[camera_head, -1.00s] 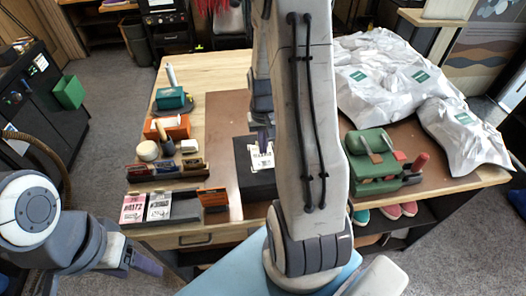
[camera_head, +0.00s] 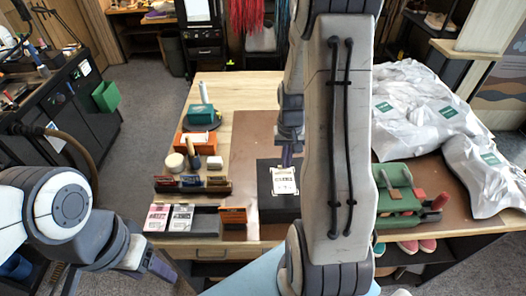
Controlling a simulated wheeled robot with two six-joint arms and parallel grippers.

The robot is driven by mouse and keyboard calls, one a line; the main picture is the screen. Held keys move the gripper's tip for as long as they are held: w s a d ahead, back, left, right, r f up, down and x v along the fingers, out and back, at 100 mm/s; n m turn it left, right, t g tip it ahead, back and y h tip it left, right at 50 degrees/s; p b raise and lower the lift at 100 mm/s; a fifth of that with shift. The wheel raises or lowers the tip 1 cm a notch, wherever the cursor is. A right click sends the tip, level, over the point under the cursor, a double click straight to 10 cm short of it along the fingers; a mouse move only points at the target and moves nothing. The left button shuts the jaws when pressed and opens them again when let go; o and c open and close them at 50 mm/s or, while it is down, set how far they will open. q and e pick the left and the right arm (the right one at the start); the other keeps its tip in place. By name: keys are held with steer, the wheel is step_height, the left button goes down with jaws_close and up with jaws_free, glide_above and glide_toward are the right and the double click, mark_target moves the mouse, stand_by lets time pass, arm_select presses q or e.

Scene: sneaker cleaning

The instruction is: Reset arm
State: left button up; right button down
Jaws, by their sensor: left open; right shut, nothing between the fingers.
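My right arm reaches down the middle of the head view and hides part of the table. My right gripper (camera_head: 287,157) is shut and empty, just beyond a white printed card (camera_head: 284,181) on a dark block (camera_head: 279,208). Its tips look apart from the card, but their height is hard to judge. My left gripper (camera_head: 161,268) hangs at the lower left, off the table's front edge, holding nothing visible. Its fingers are seen from the side and blurred into one shape.
The wooden table (camera_head: 246,107) carries small boxes, a brush and an orange tray (camera_head: 198,142) at left. A green caddy (camera_head: 399,197) and white bags (camera_head: 425,110) stand at right. Shoes (camera_head: 409,247) sit on a shelf below. A dark workbench (camera_head: 85,130) is far left.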

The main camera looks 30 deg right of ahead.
steer(key=s+a+r+n+b, duration=0.1)
steer(key=a+n+b, duration=0.25)
steer(key=a, duration=0.75)
steer(key=s+a+r+n+b, duration=0.1)
steer(key=s+a+n+b, duration=0.2)
steer(key=a, duration=0.7)
steer(key=s+a+n+y+b, duration=0.1)
steer(key=s+a+n+b, duration=0.4)
steer(key=s, duration=0.7)
steer(key=shift+s+a+n, duration=0.15)
steer(key=shift+a+n, duration=0.9)
steer(key=shift+a, duration=1.35)
